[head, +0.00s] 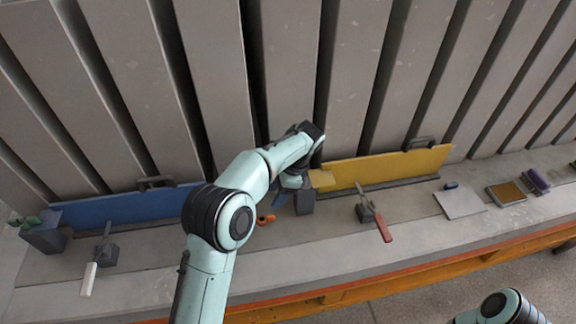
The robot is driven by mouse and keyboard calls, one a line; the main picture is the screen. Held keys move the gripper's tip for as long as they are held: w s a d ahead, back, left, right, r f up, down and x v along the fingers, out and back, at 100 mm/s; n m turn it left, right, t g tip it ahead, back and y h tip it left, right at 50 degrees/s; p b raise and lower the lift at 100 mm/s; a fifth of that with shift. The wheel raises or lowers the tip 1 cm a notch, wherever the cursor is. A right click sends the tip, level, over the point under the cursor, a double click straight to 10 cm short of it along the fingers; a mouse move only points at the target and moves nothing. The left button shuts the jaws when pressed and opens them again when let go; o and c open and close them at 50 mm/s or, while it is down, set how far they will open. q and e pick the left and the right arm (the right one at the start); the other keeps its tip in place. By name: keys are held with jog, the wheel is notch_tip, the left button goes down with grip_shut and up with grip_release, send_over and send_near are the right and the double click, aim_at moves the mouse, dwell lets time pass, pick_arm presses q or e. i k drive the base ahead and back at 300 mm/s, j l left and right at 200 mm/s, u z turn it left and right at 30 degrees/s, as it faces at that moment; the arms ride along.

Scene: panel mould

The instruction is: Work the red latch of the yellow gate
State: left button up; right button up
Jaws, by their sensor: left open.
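The yellow gate (385,168) is a long low board standing along the foot of the grey panels, with a dark handle on its top edge. In front of it is the red latch (383,229), a red-gripped lever on a small dark base, its red end pointing toward the front edge. A thin metal bar rises from the base toward the gate. My left gripper (298,184) is open near the gate's left end, left of the latch and apart from it. My wrist partly hides the gripper and that gate end. My right gripper is out of view; only part of that arm shows.
A blue gate (125,208) with a white-handled latch (89,279) stands at left. A dark block (45,238) is at its end. An orange item (265,219) lies beside my left arm. A pale plate (459,203), a brown pad (506,193) and a purple brush (535,181) lie at right.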

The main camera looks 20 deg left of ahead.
aim_at(385, 234)
jog(key=k, duration=1)
